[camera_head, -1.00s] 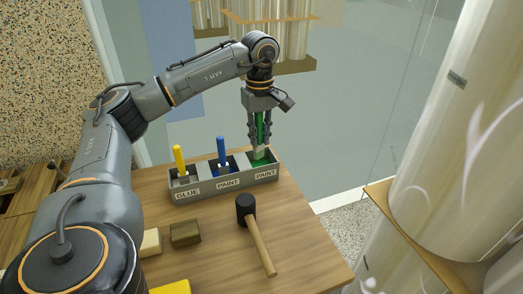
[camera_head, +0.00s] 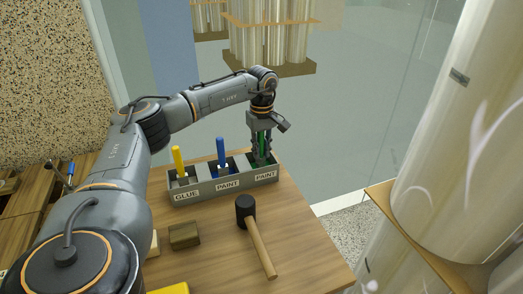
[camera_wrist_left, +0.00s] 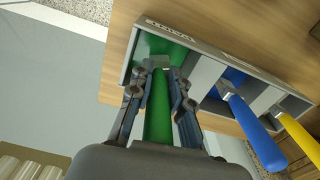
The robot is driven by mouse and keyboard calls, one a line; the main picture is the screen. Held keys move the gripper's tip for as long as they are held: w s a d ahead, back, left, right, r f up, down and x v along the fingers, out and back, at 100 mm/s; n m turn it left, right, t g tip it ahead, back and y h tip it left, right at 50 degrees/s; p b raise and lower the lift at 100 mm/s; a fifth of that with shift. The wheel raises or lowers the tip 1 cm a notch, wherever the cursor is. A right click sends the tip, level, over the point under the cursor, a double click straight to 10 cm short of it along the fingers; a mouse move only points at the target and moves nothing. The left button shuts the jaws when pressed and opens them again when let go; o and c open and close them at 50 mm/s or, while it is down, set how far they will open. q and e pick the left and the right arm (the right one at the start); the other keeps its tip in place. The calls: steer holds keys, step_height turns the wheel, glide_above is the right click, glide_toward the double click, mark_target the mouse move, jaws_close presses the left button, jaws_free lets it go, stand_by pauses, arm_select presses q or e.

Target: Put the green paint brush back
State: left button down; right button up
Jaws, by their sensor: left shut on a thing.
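The green paint brush (camera_wrist_left: 158,112) is upright between the fingers of my left gripper (camera_head: 262,157), which is shut on its handle. In the head view its green handle (camera_head: 262,142) is mostly hidden by the fingers. The gripper and brush are at the right-hand compartment, labelled PAINT, of the grey box (camera_head: 248,182). In the wrist view the fingertips (camera_wrist_left: 158,70) and the brush's lower end are over the green inside of that compartment; whether the brush touches the floor cannot be told. My right gripper is not in view.
A blue brush (camera_head: 221,152) stands in the middle compartment and a yellow one (camera_head: 179,160) in the GLUE compartment. A black-headed mallet (camera_head: 258,240) and a brown block (camera_head: 184,235) lie on the wooden table (camera_head: 300,245) in front. A large pale cylinder (camera_head: 465,120) stands at the right.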

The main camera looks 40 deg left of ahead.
arm_select(q)
steer(key=c, duration=1.3)
jaws_free()
steer(key=shift+f, duration=0.15)
steer(key=shift+o, duration=0.2)
steer(key=shift+r, duration=0.55)
step_height(320, 180, up, 11)
steer(key=shift+r+p, duration=0.15)
steer(key=shift+p, duration=0.7)
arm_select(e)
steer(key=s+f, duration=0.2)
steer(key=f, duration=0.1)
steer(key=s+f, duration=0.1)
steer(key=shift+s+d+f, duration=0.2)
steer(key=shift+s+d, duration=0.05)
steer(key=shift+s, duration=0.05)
